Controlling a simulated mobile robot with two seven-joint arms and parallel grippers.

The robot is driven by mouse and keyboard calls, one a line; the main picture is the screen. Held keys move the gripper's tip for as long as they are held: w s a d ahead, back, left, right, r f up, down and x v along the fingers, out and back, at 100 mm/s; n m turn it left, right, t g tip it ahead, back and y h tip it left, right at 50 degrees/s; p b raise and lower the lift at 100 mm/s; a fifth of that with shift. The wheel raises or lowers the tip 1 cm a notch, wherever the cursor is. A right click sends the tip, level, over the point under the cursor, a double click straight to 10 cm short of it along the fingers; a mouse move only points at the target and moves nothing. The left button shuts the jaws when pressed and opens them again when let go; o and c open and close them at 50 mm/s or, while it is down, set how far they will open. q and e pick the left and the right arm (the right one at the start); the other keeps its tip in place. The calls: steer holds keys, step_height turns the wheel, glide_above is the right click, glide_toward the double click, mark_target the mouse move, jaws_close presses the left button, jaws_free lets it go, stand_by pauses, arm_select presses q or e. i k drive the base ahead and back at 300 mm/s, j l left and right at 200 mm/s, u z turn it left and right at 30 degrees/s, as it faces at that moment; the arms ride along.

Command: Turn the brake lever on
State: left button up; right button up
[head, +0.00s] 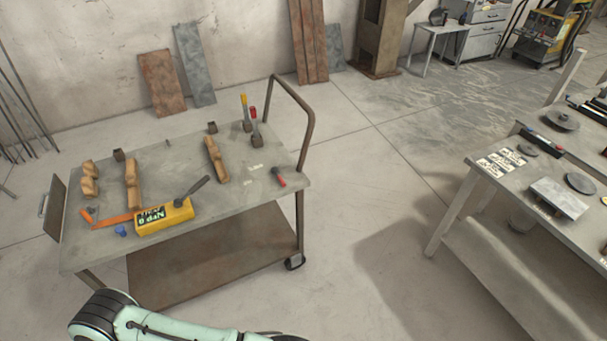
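I cannot make out which part is the brake lever. A yellow block (165,217) with dark lettering sits near the front of the cart on the left. A dark handle (192,190) rises from it, tilted up to the right. Other upright handles, one yellow-tipped (244,108) and one red-tipped (253,113), stand at the cart's back right corner. A pale green and black arm link of mine shows at the bottom left edge. Neither of my grippers is in view.
The metal cart (240,203) carries wooden pieces, an orange square (112,221) and a red-handled tool (280,178). Its push bar (305,125) rises at the right. A workbench (480,208) with discs and a plate stands right. Clear floor (375,190) lies between them.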

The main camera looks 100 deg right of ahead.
mark_target(274, 169)
steer(key=z, duration=3.3)
steer(key=i+l, duration=0.15)
steer(key=i+l+u, duration=0.2)
steer(key=i+l, duration=0.15)
steer(key=i, duration=0.2)
steer(key=i+l+u, duration=0.2)
steer(key=i+l, duration=0.25)
steer(key=i, duration=0.1)
